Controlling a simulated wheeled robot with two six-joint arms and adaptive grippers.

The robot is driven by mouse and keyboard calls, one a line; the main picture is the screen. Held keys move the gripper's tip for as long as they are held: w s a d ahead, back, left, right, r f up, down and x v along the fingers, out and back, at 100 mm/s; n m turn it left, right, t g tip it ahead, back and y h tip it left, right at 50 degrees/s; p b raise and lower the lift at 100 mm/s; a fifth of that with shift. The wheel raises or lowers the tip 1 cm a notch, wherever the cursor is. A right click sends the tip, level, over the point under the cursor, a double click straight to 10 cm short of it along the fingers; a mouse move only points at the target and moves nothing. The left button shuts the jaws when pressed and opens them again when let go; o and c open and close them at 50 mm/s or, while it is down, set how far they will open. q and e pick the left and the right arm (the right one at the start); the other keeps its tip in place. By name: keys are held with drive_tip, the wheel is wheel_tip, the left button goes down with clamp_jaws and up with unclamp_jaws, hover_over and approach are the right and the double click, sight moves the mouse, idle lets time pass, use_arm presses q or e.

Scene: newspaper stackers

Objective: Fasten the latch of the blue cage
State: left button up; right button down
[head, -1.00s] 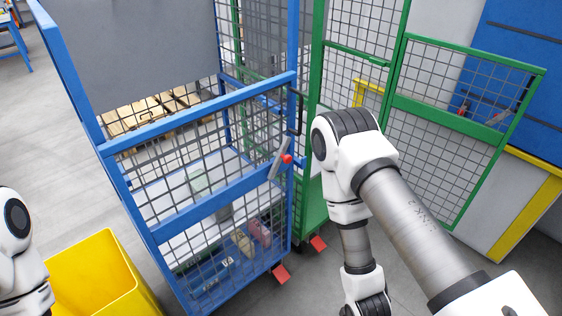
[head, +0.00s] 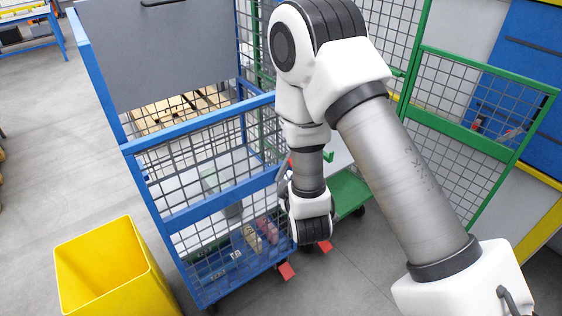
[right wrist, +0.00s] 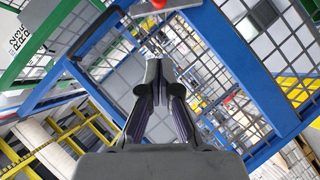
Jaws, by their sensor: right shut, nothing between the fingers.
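The blue cage (head: 128,136) is a wheeled mesh cage left of centre in the head view, with a low blue mesh gate at its front. Its grey latch with a red knob is at the gate's right end. My right arm covers most of it, and only a sliver of the red knob (head: 290,163) shows. In the right wrist view the red knob (right wrist: 158,4) is at the top edge, beyond the fingertips. My right gripper (right wrist: 164,66) is shut and empty, pointing towards the blue frame. I cannot tell whether the latch is fastened. My left gripper is out of view.
A yellow bin (head: 112,268) stands on the floor left of the cage. A green mesh cage (head: 457,135) with an open-looking door stands behind my right arm. Parcels lie inside the blue cage.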

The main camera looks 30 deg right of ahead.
drive_tip(key=s+d+f+p+x, duration=0.1)
drive_tip(key=p+x, duration=0.1)
drive_tip(key=x, duration=1.1)
drive_tip(key=shift+d+f+p, duration=0.3)
drive_tip(key=shift+d+p, duration=0.05)
drive_tip(key=shift+p, duration=0.05)
drive_tip(key=shift+s, duration=0.1)
